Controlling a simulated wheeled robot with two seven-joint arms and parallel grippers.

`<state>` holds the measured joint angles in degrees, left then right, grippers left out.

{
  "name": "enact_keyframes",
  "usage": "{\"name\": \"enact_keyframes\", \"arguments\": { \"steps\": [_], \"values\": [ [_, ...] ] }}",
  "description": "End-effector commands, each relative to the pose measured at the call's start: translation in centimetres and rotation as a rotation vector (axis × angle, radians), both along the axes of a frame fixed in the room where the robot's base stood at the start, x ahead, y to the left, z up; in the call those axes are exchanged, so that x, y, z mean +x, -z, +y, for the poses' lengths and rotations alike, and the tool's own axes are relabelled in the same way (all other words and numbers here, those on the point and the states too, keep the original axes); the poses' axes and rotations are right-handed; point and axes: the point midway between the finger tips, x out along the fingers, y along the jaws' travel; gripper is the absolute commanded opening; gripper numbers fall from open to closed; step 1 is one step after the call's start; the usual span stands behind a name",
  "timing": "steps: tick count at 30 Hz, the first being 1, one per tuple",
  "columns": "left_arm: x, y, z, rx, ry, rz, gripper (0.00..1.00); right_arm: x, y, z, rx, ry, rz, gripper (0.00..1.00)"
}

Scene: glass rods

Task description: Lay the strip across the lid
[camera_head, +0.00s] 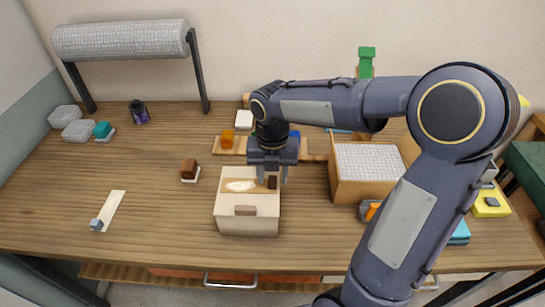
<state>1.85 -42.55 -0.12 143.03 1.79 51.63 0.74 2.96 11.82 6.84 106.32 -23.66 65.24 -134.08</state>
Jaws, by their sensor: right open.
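A cream strip (115,205) lies flat at the left front of the table, with a small grey cube (97,224) at its near end. A cream box (248,222) stands at the front middle. Its upper side shows a brown area with a white patch; I cannot tell for sure which part is the lid. My right gripper (272,179) points down over the box's back right, its fingers apart. A small dark brown piece (272,183) shows between or behind the fingers; I cannot tell whether they touch it. My left gripper is out of view.
A wooden box with a bubbly white top (368,160) stands to the right. A brown block (188,168), a dark jar (138,112) and clear tubs (78,130) are to the left. A roll on a stand (120,40) is at the back. The left front table is mostly clear.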

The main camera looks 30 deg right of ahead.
Motion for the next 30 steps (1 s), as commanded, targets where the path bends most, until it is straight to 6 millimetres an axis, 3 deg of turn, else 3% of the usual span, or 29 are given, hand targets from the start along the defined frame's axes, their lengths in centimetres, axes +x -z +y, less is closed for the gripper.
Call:
{"name": "enact_keyframes", "arguments": {
  "steps": [12,20,23,25,30],
  "values": [
    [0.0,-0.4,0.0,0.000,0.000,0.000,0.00,0.0,-8.6,0.0,0.000,-0.001,-0.004,0.41],
    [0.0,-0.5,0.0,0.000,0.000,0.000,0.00,-0.3,-11.0,0.0,0.004,0.030,-0.005,0.41],
    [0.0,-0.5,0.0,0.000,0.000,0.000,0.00,-1.5,-11.2,-0.1,0.024,0.174,-0.028,0.41],
    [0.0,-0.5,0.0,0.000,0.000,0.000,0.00,-3.1,-11.1,-0.1,0.058,0.365,-0.052,0.41],
    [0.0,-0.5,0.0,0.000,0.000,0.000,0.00,-8.0,-9.9,0.5,0.213,1.025,-0.086,0.41]
  ]
}}
